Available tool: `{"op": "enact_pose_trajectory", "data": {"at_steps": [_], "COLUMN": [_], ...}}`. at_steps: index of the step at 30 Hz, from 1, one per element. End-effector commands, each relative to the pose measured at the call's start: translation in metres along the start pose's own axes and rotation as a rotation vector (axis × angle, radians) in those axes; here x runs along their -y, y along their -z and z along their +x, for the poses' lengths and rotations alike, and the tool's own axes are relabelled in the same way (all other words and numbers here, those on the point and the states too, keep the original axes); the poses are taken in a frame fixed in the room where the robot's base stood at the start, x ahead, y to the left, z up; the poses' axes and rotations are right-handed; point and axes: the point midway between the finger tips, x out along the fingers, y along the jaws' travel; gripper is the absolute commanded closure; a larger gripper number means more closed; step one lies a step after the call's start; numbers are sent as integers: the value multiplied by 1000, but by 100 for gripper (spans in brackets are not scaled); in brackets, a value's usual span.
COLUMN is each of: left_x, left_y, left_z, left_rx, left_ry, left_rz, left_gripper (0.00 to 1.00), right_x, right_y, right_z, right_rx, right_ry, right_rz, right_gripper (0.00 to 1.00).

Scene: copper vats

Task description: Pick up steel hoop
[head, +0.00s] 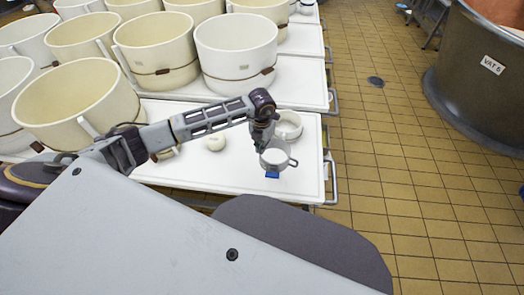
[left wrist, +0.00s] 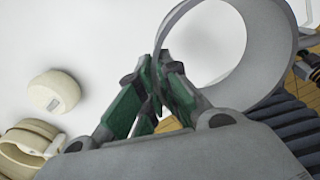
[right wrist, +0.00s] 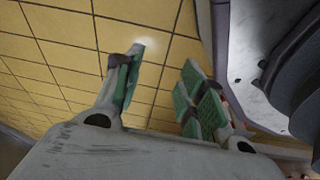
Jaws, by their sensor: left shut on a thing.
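The steel hoop (head: 274,166) is a short grey ring with a small loop at its right side, near the front right corner of the white table (head: 200,178). My left gripper (head: 262,146) reaches in from the left and is shut on the hoop's near-left rim. In the left wrist view the fingertips of my left gripper (left wrist: 166,70) pinch the wall of the hoop (left wrist: 276,45), and white surface shows through the ring. I cannot tell whether the hoop touches the table. My right gripper (right wrist: 165,75) is open and empty above the tiled floor.
A pale ring-shaped mould (head: 289,126) stands just behind the hoop. A small white round piece (head: 216,143) lies to the left. A blue item (head: 272,174) lies in front. Large cream tubs (head: 237,55) fill the tables behind. A vat (head: 470,80) stands right, beyond open floor.

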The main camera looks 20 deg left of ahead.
Motion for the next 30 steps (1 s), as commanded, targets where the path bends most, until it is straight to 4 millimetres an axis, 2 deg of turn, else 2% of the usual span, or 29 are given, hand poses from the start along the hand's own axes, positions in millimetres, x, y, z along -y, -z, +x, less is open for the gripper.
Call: {"op": "enact_pose_trajectory", "data": {"at_steps": [3, 9, 19, 30], "left_x": [0, 0, 0, 0], "left_y": [-1, 0, 0, 0], "left_z": [-15, -26, -27, -27], "left_rx": [2, 1, 1, 1], "left_ry": [0, 1, 1, 1], "left_rz": [-1, 0, 0, 0], "left_gripper": [100, 100, 100, 100], "right_x": [-2, -5, -4, 3], "right_y": [0, 2, 6, -4], "right_z": [2, 5, 6, 5], "right_rx": [-8, -14, -19, -7], "right_ry": [-3, -6, -5, 3], "right_rz": [0, 1, 3, 7], "right_gripper": [60, 60, 60, 60]}}
